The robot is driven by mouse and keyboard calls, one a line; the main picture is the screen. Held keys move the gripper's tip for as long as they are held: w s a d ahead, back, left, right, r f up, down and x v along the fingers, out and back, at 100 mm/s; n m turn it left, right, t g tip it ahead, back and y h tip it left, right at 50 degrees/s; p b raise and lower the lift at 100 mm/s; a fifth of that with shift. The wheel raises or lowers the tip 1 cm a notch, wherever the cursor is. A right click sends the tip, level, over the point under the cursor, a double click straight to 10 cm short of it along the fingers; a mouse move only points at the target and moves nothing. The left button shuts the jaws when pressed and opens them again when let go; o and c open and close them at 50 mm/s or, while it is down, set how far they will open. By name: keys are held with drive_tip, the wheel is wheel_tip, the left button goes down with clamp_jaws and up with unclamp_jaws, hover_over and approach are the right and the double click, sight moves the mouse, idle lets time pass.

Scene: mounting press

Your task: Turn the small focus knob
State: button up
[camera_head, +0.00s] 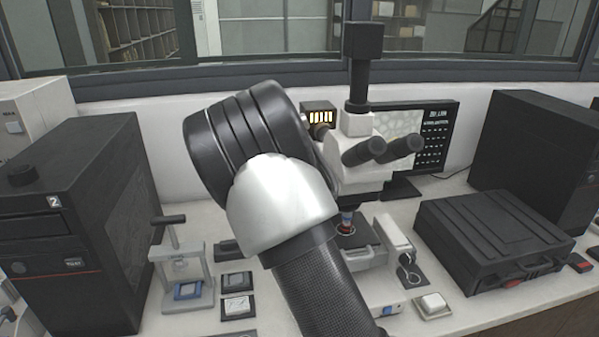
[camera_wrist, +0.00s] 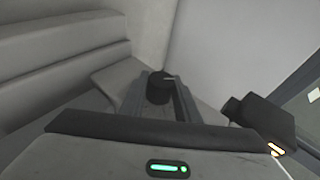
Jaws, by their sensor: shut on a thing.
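The microscope (camera_head: 358,150) stands on the bench in the head view, with dark eyepieces and a black camera tube on top. In the wrist view a small dark round knob with a pale mark, the small focus knob (camera_wrist: 157,92), sticks out by the pale microscope body (camera_wrist: 60,60). My gripper (camera_wrist: 160,84) has one finger on each side of the knob and is shut on it. In the head view my arm hides the gripper and the knob.
A small mounting press (camera_head: 180,262) and small trays (camera_head: 237,281) are left of my arm. A black case (camera_head: 490,240) lies to the right. A monitor (camera_head: 438,135) stands behind the microscope. Large dark cabinets (camera_head: 70,225) flank the bench.

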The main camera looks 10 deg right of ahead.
drive_tip(key=r+g+p, duration=0.1)
drive_tip(key=p, duration=0.2)
drive_tip(key=shift+w+f+n+g+p, duration=0.15)
drive_tip(key=shift+n+g+p, duration=0.25)
drive_tip(key=shift+g+p, duration=0.55)
drive_tip(key=shift+f+g+p, duration=0.1)
drive_tip(key=shift+g+p, duration=0.5)
drive_tip(key=shift+g, duration=0.65)
drive_tip(key=shift+f+n+g+y+p, duration=0.1)
drive_tip(key=shift+n+g+y+p, duration=0.25)
drive_tip(key=shift+g, duration=0.85)
drive_tip(key=o, duration=1)
drive_tip(key=shift+f, duration=0.1)
drive_tip(key=shift+o, duration=0.2)
